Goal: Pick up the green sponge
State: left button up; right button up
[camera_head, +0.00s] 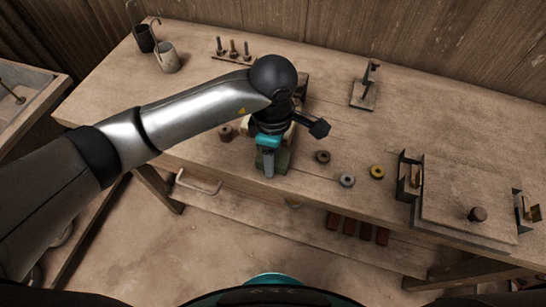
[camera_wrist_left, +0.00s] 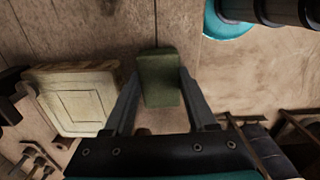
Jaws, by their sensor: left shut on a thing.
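The green sponge (camera_wrist_left: 158,78) is a dark green block between the two fingers of my left gripper (camera_wrist_left: 157,100) in the left wrist view. The gripper is shut on it. In the head view, my left gripper (camera_head: 270,165) points down near the front edge of the wooden table (camera_head: 215,160), with the sponge (camera_head: 283,160) showing beside its fingers. The arm hides part of the area around it. I cannot tell whether the sponge touches the table. My right gripper is in neither view.
A pale carved tile (camera_wrist_left: 78,100) lies close beside the gripper. Several small rings, including a yellow one (camera_head: 377,172), lie to the right. A press with a wide board (camera_head: 465,195) stands at the table's right. Metal mugs (camera_head: 166,58) stand at the back left.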

pick_arm(q)
jog(key=c, duration=0.4)
jog(key=shift+r, duration=0.1)
jog(key=shift+c, duration=0.2)
notch_tip(320, 180, up, 20)
jog(key=p, duration=0.1)
jog(key=shift+p, duration=0.35)
